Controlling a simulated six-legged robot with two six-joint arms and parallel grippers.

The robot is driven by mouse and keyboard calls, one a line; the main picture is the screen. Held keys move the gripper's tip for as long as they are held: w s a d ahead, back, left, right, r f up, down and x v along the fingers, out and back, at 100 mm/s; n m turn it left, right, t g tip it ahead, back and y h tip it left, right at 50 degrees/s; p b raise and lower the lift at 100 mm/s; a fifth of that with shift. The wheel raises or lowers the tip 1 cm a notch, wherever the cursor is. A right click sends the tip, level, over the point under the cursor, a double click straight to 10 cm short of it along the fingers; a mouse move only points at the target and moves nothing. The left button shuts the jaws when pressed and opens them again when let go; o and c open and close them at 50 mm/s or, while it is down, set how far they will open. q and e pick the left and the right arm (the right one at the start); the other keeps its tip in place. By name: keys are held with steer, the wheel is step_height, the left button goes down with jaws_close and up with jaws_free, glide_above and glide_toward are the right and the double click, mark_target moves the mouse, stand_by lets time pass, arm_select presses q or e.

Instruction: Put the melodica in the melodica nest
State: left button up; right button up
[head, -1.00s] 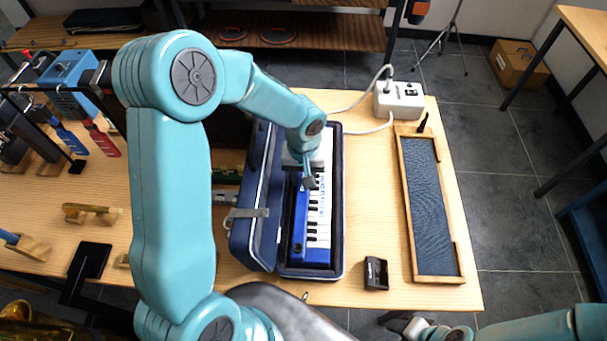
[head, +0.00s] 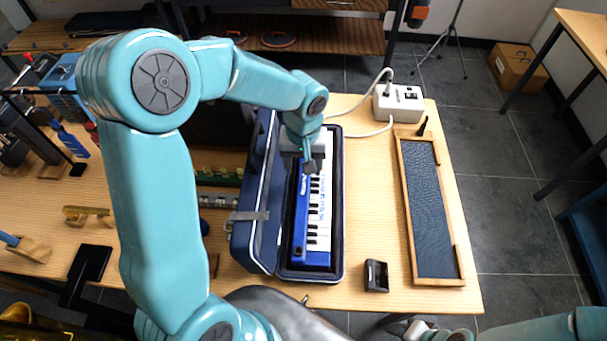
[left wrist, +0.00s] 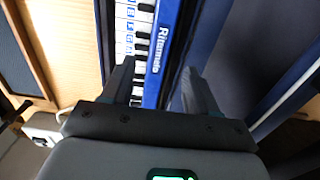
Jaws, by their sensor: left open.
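The melodica (head: 313,225), blue with white and black keys, lies lengthwise in an open dark blue case (head: 284,272). My left gripper (head: 309,168) is over its far part and hides some of it. In the left wrist view, the open fingers (left wrist: 157,68) point toward the melodica (left wrist: 147,45), whose blue lettered edge shows between them. Contact cannot be told. A wooden frame with a dark textured bed (head: 427,210), seemingly the melodica nest, lies empty on the right. My right gripper (head: 408,327) is at the bottom edge, its jaws unclear.
The case lid (head: 255,200) stands open on the left. A white power box (head: 398,101) with a cable stands behind, and a small black holder (head: 376,275) lies in front. Bare tabletop (head: 372,200) separates case and frame. Tools and stands crowd the left.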

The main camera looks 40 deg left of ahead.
mark_target(304, 183)
arm_select(q)
step_height(304, 183, up, 6)
steer(key=shift+f, duration=0.1)
steer(key=shift+w, duration=0.1)
stand_by(0.6)
